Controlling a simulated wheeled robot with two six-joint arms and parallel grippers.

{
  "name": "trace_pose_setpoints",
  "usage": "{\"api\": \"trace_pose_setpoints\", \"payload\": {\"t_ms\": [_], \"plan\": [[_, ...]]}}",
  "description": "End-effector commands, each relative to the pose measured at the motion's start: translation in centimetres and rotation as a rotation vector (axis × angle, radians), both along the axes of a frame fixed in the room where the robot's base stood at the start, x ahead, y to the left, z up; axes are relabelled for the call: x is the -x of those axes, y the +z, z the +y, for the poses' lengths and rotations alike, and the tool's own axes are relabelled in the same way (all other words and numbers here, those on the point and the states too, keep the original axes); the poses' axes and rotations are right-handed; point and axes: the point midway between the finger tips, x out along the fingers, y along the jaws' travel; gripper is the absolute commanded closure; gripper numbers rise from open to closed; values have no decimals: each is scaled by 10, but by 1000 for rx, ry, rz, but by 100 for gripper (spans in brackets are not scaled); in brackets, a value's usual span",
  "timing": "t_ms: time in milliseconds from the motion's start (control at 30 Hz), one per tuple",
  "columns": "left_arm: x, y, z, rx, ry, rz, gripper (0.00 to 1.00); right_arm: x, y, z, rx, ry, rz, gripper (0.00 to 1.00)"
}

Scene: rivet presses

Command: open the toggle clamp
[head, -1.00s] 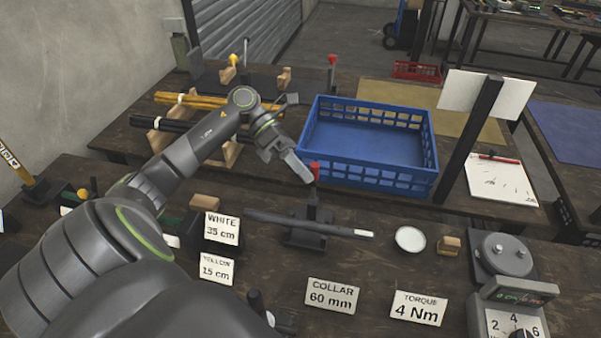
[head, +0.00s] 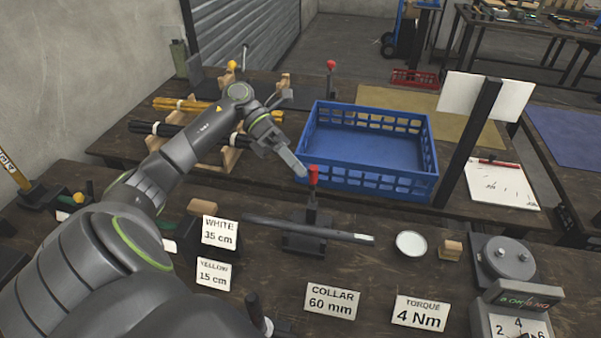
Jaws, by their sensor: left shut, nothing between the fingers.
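A toggle clamp with an upright red-tipped handle (head: 313,176) stands on the near bench, its dark base (head: 306,243) under a long dark rod (head: 290,227). The rod lies crosswise through the clamp and has a pale band near its right end. My left gripper (head: 301,171) is shut and empty. Its fingertips are just left of the red tip in the picture; I cannot tell whether they touch it. My right gripper is not in view.
A blue crate (head: 427,182) stands just behind the clamp. Signs, a round white dish (head: 411,243), a small wooden block (head: 451,250) and a torque device (head: 515,311) are on the near bench. Yellow and black rods lie on wooden racks (head: 232,160) behind my left arm.

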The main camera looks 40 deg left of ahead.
Motion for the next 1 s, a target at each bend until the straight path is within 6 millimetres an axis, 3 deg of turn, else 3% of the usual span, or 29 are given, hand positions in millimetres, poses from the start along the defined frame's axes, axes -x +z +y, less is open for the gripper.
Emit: {"api": "trace_pose_setpoints", "payload": {"t_ms": [200,400,600,1000], "plan": [[-4,20,45,-4,9,-6,100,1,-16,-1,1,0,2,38],[-4,36,75,-3,3,-2,100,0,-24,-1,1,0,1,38],[-4,43,88,-1,-1,-1,100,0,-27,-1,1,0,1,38],[-3,44,89,-2,-3,0,100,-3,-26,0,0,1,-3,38]]}}
